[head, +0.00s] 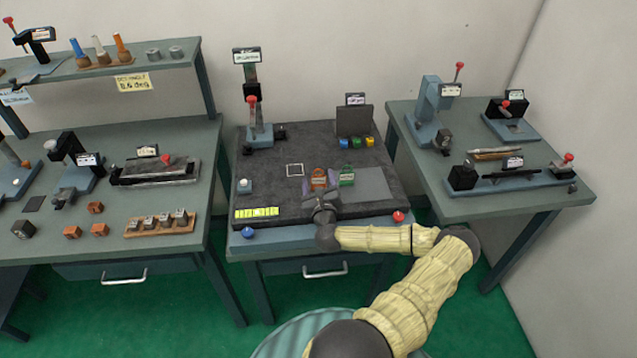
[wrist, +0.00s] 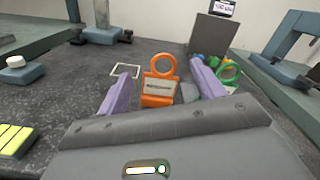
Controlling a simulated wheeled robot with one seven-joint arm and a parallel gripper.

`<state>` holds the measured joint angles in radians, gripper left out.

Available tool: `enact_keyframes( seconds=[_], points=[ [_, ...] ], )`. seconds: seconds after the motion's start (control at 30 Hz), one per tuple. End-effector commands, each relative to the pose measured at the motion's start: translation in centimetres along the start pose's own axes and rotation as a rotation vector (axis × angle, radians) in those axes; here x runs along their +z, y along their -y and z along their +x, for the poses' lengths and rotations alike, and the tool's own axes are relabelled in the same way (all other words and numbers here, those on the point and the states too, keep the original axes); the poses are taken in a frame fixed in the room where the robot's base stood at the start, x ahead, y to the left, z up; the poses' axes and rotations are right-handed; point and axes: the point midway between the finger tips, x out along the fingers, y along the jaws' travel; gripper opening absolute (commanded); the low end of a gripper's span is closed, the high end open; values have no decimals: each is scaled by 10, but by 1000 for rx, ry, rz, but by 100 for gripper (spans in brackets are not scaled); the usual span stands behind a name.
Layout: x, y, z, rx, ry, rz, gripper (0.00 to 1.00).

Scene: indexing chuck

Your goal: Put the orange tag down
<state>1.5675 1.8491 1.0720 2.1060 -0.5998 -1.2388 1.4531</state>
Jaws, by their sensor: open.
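The orange tag (wrist: 159,90) stands upright on the dark mat, with its ring on top and a pale label on its face. In the head view the orange tag (head: 319,178) is right of the white square outline (head: 295,170), apart from it. My gripper (wrist: 162,92) is open, its two purple fingers on either side of the tag with gaps showing. In the head view my gripper (head: 324,205) is just in front of the tag and partly hides it. The white outline (wrist: 125,70) on the mat is empty.
A green tag (head: 347,176) stands close to the right of the orange one, near my right finger. A grey plate (head: 375,184) lies further right. Yellow-green blocks (head: 257,212) and a white button (head: 244,186) are at the left. The mat's middle left is clear.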

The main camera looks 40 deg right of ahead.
Motion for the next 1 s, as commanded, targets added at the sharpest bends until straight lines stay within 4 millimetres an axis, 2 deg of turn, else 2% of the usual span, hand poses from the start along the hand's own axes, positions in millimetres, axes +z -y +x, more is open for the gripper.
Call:
enact_keyframes(
  seconds=[0.23,0.63,1.0],
  points=[
    [2,0,5,0,0,-1,68],
    [2,-2,49,-1,0,-1,68],
    [1,-3,52,-1,0,-1,68]
  ],
)
